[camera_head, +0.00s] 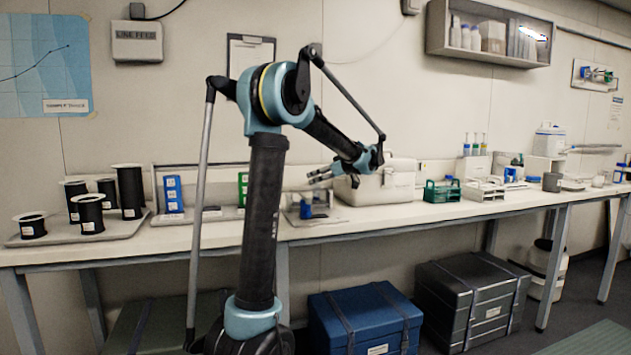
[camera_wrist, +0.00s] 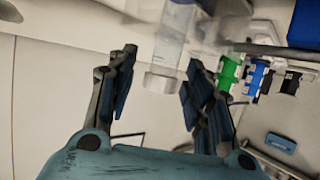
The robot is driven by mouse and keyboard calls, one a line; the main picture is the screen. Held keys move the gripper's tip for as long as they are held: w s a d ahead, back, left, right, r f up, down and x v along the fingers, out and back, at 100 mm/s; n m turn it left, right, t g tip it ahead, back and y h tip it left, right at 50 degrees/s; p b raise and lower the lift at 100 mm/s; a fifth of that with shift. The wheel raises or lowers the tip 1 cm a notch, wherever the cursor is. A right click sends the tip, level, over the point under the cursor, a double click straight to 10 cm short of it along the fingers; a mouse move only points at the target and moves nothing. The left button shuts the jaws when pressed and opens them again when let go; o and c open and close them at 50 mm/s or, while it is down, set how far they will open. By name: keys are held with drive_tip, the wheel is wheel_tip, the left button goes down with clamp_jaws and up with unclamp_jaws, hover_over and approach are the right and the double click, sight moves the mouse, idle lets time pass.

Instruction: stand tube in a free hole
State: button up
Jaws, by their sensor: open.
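My gripper (camera_head: 318,177) hangs above the bench, in front of the white box. In the wrist view my gripper (camera_wrist: 162,60) is open, with its two dark blue fingers apart. A clear tube (camera_wrist: 175,42) with a pale end piece shows between and beyond the fingertips; a gap shows on either side, and I cannot tell its distance. I cannot make the tube out in the head view. A green rack (camera_head: 441,191) and a white rack (camera_head: 484,190) stand on the bench to the right of my gripper. Their holes are too small to read.
A white lidded box (camera_head: 385,184) stands behind my gripper. A small grey stand with a blue part (camera_head: 308,206) is below it. Black spools on a tray (camera_head: 112,228) are at the left. Blue (camera_head: 173,194) and green holders stand left of my gripper.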

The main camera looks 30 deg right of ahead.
drive_tip(key=v, duration=1.1)
drive_tip(key=w+a+f+m+g+y, duration=0.1)
drive_tip(key=w+a+f+g, duration=0.1)
drive_tip(key=a, duration=0.7)
drive_tip(key=w+a+f+g, duration=0.1)
drive_tip(key=w+a+f, duration=0.1)
drive_tip(key=a, duration=0.7)
drive_tip(key=s+a+f+m+g, duration=0.15)
drive_tip(key=a+f, duration=0.25)
drive_tip(key=a, duration=0.6)
drive_tip(key=s+a+f+g, duration=0.3)
drive_tip(key=a+f, duration=0.1)
drive_tip(key=a, duration=0.5)
drive_tip(key=s+a+f+g+h, duration=0.2)
drive_tip(key=s+a+f+h, duration=0.1)
drive_tip(key=s+a+f, duration=0.65)
drive_tip(key=s+a+f+m+h, duration=0.2)
drive_tip(key=s+a+f+h, duration=0.1)
drive_tip(key=s+f, duration=0.8)
drive_tip(key=shift+a+g, duration=0.2)
drive_tip(key=shift+g, duration=0.15)
